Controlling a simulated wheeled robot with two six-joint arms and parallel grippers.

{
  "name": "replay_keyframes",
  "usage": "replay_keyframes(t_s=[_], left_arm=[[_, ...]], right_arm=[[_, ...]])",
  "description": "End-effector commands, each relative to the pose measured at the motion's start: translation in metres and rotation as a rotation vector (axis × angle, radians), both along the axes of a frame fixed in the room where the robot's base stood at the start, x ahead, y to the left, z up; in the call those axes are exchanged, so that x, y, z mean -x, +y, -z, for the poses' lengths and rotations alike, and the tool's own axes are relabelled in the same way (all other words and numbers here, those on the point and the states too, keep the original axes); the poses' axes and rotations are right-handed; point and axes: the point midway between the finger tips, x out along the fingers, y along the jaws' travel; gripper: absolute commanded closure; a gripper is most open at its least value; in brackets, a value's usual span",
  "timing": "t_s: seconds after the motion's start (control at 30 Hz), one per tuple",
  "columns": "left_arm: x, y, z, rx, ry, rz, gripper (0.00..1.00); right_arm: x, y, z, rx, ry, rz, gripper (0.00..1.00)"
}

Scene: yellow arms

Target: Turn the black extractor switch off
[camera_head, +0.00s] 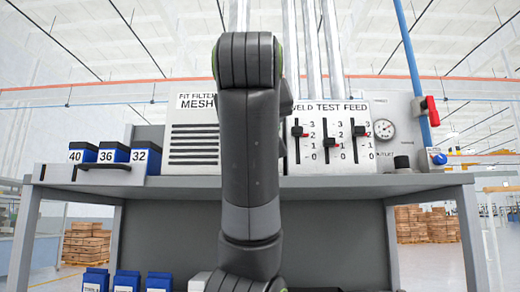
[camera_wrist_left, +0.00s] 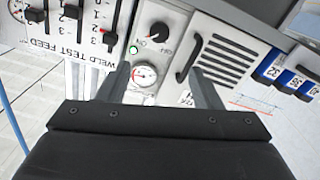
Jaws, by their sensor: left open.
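The black extractor switch (camera_wrist_left: 157,32) is a round knob on the light panel in the left wrist view, which shows the panel turned nearly upside down. ON and OFF labels sit beside it; I cannot tell which its pointer faces. A small green lamp (camera_wrist_left: 133,50), bright green, is beside it. My left gripper (camera_wrist_left: 160,69) is open and empty, its fingers apart in front of the panel, with the switch beyond the tips. The gap to the panel is unclear. In the head view, a dark arm of mine hides the switch. My right gripper is not in view.
A gauge (camera_wrist_left: 145,75) and a black bar handle (camera_wrist_left: 188,58) are near the fingers. Lever sliders (camera_head: 328,141), a dial (camera_head: 384,129) and a red-handled valve (camera_head: 431,110) stand right of the arm. Blue boxes (camera_head: 146,158) stand on the grey shelf (camera_head: 190,182) at left.

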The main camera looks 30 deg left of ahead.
Motion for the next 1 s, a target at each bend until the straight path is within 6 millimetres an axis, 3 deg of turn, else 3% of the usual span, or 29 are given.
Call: replay_keyframes(t_s=[0.43, 1.0], left_arm=[[-0.027, 0.018, -0.006, 0.0, 0.002, -0.002, 0.41], [-0.128, 0.079, -0.004, 0.0, 0.003, -0.001, 0.41]], right_arm=[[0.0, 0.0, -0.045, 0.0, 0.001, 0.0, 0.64], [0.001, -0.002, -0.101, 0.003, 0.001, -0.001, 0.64]])
